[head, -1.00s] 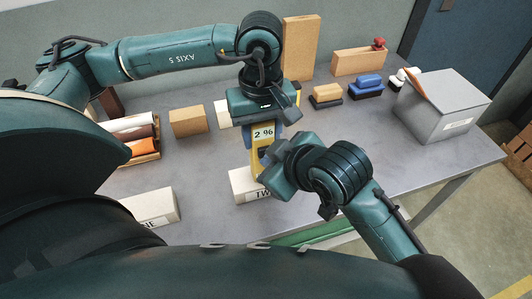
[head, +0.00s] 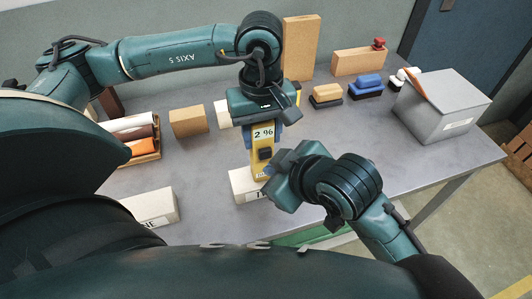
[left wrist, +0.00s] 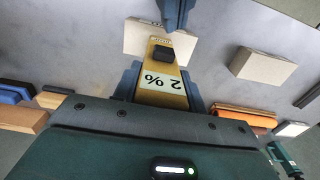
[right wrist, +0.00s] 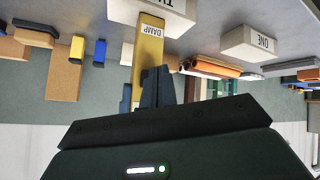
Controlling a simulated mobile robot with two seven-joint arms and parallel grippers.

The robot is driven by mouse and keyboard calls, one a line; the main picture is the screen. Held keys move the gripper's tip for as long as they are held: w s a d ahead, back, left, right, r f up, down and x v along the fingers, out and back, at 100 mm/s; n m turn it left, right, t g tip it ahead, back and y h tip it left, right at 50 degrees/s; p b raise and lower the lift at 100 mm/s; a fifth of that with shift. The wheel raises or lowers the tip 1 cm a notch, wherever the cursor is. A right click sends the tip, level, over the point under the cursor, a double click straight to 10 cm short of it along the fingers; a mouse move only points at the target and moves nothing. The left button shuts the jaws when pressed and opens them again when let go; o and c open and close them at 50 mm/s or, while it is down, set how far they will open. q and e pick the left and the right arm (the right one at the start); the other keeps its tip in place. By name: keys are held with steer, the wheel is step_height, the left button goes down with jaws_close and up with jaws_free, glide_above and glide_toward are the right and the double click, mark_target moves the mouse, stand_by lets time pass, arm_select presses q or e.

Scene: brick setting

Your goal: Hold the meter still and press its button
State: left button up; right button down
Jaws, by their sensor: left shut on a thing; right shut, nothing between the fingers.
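The yellow meter (head: 257,158) has a display reading 2 % and a black button (head: 265,153). My left gripper (left wrist: 162,88) is shut on the meter's sides near the display, holding it upright. The button also shows clear in the left wrist view (left wrist: 164,52). My right gripper (head: 272,172) is shut and empty, in front of the meter's lower part and apart from the button. Its closed tips also show in the left wrist view (left wrist: 176,12). In the right wrist view the meter's side (right wrist: 149,45) reads DAMP, beyond the closed fingers (right wrist: 157,88).
A white block labelled TWO (head: 243,187) is at the meter's lower end; I cannot tell if they touch. Block ONE (head: 154,206) lies to the left. A tray of rolls (head: 148,157), a tan block (head: 188,122) and a grey box (head: 440,110) stand around.

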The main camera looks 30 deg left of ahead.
steer(key=s+d, duration=0.3)
steer(key=shift+d, duration=0.25)
stand_by(0.6)
arm_select(q)
steer(key=o, duration=1.2)
